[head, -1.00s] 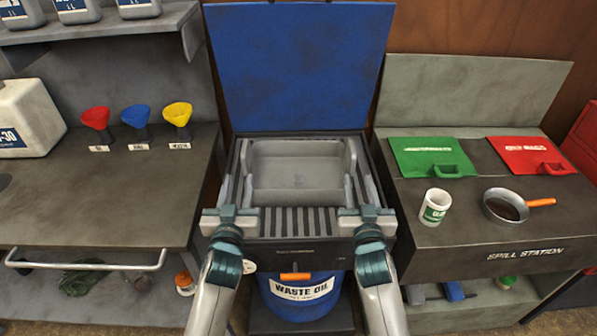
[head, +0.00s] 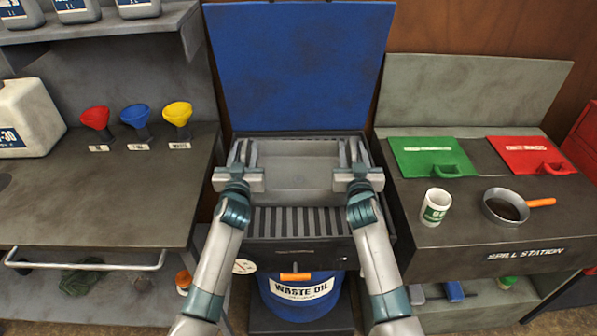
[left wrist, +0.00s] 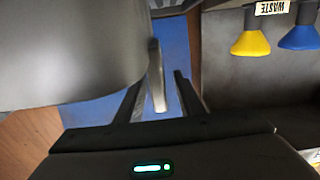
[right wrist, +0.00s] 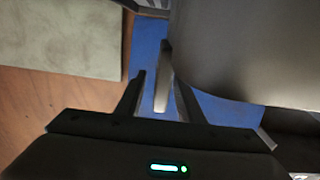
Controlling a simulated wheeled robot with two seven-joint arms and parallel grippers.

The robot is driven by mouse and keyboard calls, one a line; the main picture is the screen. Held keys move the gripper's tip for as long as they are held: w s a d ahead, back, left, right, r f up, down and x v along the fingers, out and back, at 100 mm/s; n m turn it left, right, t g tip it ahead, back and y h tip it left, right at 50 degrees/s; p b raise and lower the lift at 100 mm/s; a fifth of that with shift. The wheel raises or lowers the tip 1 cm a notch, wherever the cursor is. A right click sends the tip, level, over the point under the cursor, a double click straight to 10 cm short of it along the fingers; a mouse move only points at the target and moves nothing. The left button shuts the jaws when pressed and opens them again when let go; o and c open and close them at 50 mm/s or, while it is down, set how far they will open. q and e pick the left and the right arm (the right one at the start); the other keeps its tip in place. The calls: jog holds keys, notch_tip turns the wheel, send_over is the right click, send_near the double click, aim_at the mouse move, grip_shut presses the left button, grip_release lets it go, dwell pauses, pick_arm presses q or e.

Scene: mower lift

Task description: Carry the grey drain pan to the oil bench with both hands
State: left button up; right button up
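The grey drain pan (head: 298,180) is over the slatted top (head: 300,222) of the waste oil station, in front of its raised blue lid. My left gripper (head: 243,153) is at the pan's left side and my right gripper (head: 350,153) at its right side. In the left wrist view the left fingers (left wrist: 157,92) are apart, with a thin grey handle between them and gaps on both sides. The right fingers (right wrist: 160,92) likewise stand apart around the other handle. The pan's wall fills the inner side of each wrist view. The forearms hide parts of the station's sides.
A dark bench (head: 130,200) at left holds red, blue and yellow funnels (head: 177,115) and a white jug (head: 28,118). The spill station (head: 440,225) at right holds a mug (head: 436,206) and a small pan (head: 505,206). A waste oil drum (head: 300,295) stands below.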

pick_arm(q)
jog(key=shift+w, duration=0.1)
pick_arm(e)
jog(key=shift+w, duration=0.1)
pick_arm(q)
grip_shut()
pick_arm(e)
grip_shut()
pick_arm(q)
jog(key=shift+r, duration=0.15)
pick_arm(e)
jog(key=shift+r, duration=0.15)
